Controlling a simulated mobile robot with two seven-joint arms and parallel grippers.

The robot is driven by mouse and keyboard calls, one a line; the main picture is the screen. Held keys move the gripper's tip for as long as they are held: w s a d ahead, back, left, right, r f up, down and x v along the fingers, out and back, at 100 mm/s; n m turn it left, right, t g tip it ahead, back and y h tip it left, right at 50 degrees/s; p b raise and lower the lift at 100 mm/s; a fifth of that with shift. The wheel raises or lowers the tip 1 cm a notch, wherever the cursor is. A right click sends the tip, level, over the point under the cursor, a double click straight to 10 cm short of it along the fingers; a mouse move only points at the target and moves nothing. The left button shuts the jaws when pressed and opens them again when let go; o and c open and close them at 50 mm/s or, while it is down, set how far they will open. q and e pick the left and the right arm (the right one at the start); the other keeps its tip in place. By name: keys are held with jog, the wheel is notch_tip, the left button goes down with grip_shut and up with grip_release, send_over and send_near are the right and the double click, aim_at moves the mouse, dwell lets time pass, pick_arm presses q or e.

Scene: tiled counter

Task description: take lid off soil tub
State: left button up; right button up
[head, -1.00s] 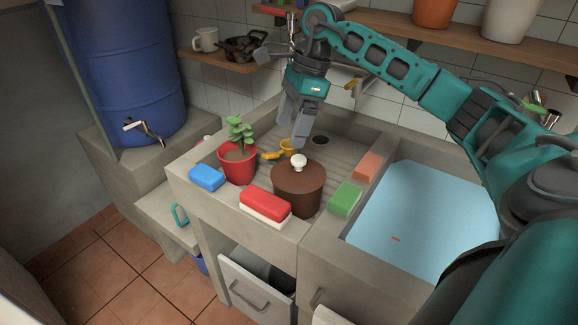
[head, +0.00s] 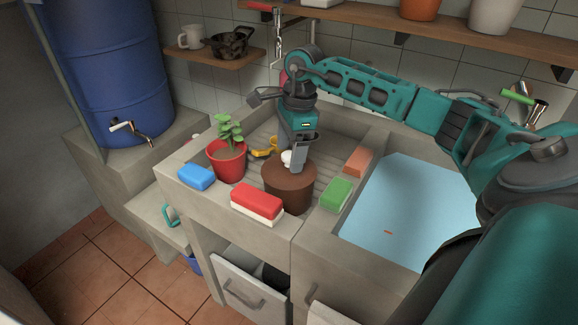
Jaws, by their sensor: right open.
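The brown soil tub (head: 287,198) stands on the ribbed draining counter with its brown lid (head: 280,178) on top. A white round knob (head: 287,157) sits at the middle of the lid. My right gripper (head: 293,163) points down at the knob, with its jaws open. A finger overlaps part of the knob in this view, and I cannot tell whether it touches it. My left gripper is not in view.
A red pot with a plant (head: 227,160), a blue sponge (head: 196,177), a red and white sponge (head: 257,203), a green sponge (head: 337,194) and an orange brick (head: 359,161) surround the tub. A yellow tool (head: 265,149) lies behind. A water basin (head: 405,205) is to the right.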

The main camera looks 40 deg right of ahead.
jog(key=shift+a+f, duration=0.15)
jog(key=shift+f, duration=0.7)
jog(key=shift+c, duration=0.2)
jog(key=c, duration=1.4)
